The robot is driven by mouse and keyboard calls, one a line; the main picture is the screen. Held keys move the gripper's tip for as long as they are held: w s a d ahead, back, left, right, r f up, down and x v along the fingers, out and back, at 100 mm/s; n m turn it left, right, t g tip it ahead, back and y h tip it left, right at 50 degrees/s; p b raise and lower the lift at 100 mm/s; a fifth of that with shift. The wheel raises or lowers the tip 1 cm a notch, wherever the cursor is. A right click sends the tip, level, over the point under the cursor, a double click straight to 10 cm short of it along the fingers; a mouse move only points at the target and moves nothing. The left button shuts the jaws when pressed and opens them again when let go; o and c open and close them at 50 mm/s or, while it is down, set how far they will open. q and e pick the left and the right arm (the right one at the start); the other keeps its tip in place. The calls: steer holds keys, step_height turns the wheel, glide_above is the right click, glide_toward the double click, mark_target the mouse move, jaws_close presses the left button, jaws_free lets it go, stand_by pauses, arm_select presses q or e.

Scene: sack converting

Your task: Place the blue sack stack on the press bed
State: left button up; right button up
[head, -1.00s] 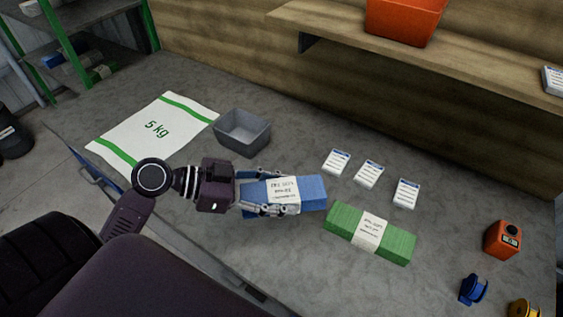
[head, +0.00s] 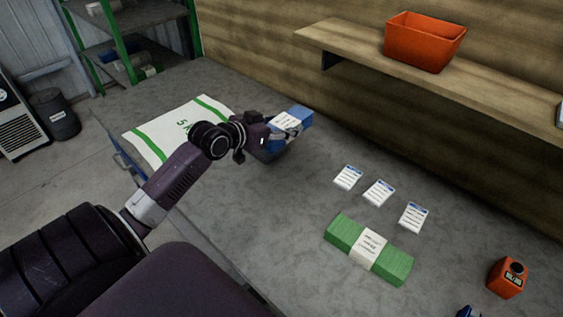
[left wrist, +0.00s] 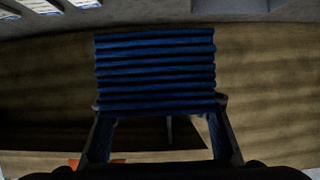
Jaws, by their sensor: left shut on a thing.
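The blue sack stack (head: 304,116), with a white label band, is in my left gripper (head: 284,134), raised over the worktop at the back left. In the left wrist view the stack's layered blue end (left wrist: 155,65) sits between the two fingers (left wrist: 160,103), which are shut on its sides. The arm and gripper cover part of the stack in the head view. I cannot pick out a press bed in these views. My right gripper is not in view.
A white printed sack (head: 150,138) lies left. A green stack (head: 340,233), several white cards (head: 378,193) and an orange device (head: 507,277) lie right. An orange bin (head: 424,45) stands on the shelf (head: 350,48).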

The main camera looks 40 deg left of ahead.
arm_select(q)
glide_above(284, 174)
step_height(284, 174, down, 12)
steer(key=shift+f, duration=0.15)
step_height(284, 174, down, 5)
steer(key=shift+b, duration=0.75)
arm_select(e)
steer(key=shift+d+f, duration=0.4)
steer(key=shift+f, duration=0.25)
arm_select(q)
steer(key=shift+s+f, duration=0.1)
steer(key=shift+f, duration=0.05)
steer(key=o, duration=1.1)
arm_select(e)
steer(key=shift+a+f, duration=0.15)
